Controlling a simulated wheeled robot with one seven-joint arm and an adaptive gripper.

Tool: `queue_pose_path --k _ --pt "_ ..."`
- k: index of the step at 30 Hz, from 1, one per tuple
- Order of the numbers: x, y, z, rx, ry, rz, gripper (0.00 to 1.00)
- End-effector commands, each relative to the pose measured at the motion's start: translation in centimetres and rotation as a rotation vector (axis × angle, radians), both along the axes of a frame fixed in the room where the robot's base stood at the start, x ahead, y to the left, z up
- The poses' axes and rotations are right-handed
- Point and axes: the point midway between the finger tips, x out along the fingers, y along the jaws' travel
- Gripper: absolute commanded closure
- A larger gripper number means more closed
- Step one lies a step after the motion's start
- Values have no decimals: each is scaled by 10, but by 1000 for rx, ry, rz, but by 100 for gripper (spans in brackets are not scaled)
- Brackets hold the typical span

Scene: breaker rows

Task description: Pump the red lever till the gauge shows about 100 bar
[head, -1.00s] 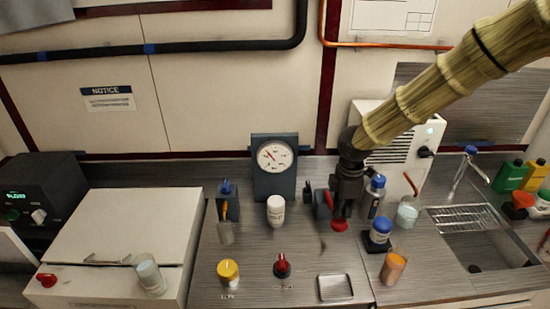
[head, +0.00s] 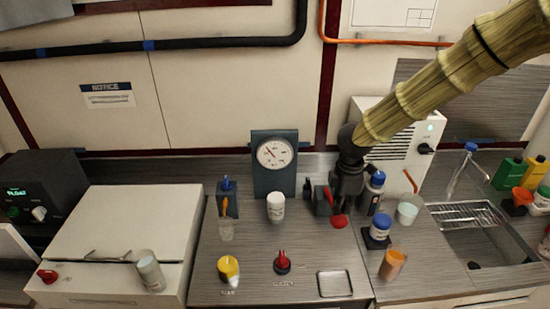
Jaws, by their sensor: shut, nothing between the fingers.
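The red lever (head: 339,221) shows as a round red end just below my gripper, with a red part of it at the left beside a dark block. My gripper (head: 342,207) is shut and empty, pointing down right over the red end. Whether it touches the lever I cannot tell. The gripper hides most of the lever's shaft. The gauge (head: 274,153) is a white round dial on a dark upright panel at the back of the counter. Its needle points up and left; the numbers are too small to read.
A white jar (head: 276,207) stands before the gauge panel. A blue-lidded jar (head: 381,228) and a bottle (head: 373,190) stand close right of my gripper. A red-topped knob (head: 282,262) and a metal tray (head: 334,284) are in front. The counter between tray and lever is mostly clear.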

Motion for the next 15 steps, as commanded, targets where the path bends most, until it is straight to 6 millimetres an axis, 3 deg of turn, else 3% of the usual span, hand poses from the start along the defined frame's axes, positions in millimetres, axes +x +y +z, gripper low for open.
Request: queue_pose_path --k 15 --pt "0 0 -21 0 1 0 100"
